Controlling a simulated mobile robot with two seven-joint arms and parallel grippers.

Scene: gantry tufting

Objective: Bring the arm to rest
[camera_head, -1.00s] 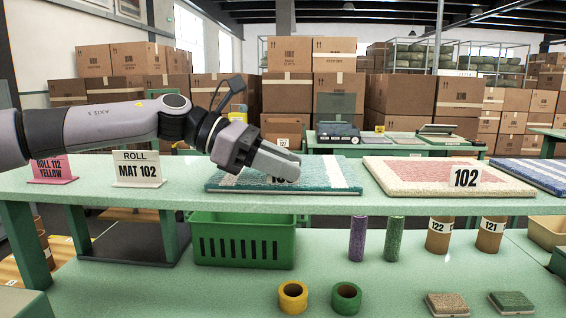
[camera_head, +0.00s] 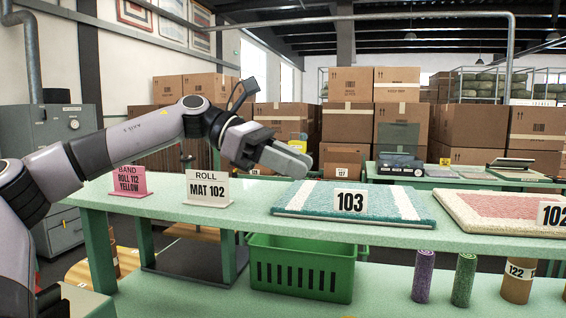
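My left arm comes in from the left, and its gripper (camera_head: 295,158) is in the air above the back left of the teal mat labelled 103 (camera_head: 395,203). The fingers look close together, but the angle hides whether there is a gap. I see nothing held in them. The mat lies flat on the green table's upper shelf (camera_head: 250,207), its label 103 (camera_head: 350,200) facing me. My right gripper is not in view.
A pink sign (camera_head: 131,181) and a white MAT 102 sign (camera_head: 208,188) stand on the shelf's left. A pink-and-cream mat (camera_head: 480,210) lies to the right. Below are a green crate (camera_head: 300,272) and purple (camera_head: 423,277) and green (camera_head: 463,280) rolls. Cardboard boxes (camera_head: 350,120) are stacked behind.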

